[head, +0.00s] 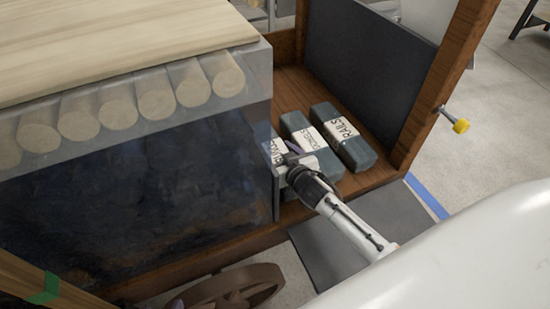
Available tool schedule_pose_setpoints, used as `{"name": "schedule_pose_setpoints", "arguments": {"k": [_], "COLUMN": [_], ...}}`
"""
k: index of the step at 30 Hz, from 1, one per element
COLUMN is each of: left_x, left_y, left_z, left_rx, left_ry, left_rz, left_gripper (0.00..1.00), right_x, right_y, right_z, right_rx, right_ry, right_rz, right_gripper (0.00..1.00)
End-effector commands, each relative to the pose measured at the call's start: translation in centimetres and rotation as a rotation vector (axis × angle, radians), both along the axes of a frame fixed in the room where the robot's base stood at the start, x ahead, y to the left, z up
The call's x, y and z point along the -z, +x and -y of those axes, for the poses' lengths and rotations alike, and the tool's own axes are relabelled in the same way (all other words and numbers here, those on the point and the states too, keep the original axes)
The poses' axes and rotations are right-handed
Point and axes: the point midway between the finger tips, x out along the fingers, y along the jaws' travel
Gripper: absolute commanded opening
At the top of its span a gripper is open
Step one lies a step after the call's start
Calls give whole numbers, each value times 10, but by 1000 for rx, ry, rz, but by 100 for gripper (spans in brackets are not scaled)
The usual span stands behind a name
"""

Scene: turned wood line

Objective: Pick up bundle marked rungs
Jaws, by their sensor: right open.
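Three dark grey-green bundles with white labels lie side by side on a wooden shelf. The right bundle (359,153) reads RAILS. The middle bundle (296,122) has a label too blurred to read surely. The left bundle (278,132) is mostly hidden behind the grey panel and my gripper; its label shows only in part, so I cannot tell whether it says RUNGS. My right gripper (286,165) is open at the near end of the left and middle bundles. Its fingertips are partly hidden, and contact cannot be told.
A grey-edged bin (262,120) holding several round wooden rods stands close on the left, under a pale board (110,40). A dark panel (365,75) and wooden post (440,85) bound the shelf at right. A yellow-tipped knob (460,126) sticks out from the post.

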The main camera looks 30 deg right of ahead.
Motion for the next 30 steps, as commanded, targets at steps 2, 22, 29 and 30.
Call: {"name": "schedule_pose_setpoints", "arguments": {"k": [2, 22, 29, 30], "left_x": [0, -7, -14, -17], "left_y": [0, 1, -9, -11], "left_z": [0, -1, -12, -13], "left_rx": [-1, -6, -51, -58], "left_ry": [-1, -2, -3, -4], "left_rz": [0, 11, 38, 47], "left_gripper": [46, 46, 46, 46], "right_x": [0, -12, -45, -52], "right_y": [0, 1, 1, 1], "right_z": [0, 0, 0, 0], "right_rx": [0, -1, -2, -1], "right_ry": [0, 0, 0, 0], "right_rz": [0, 7, 9, 8], "right_gripper": [65, 20, 20, 20]}}
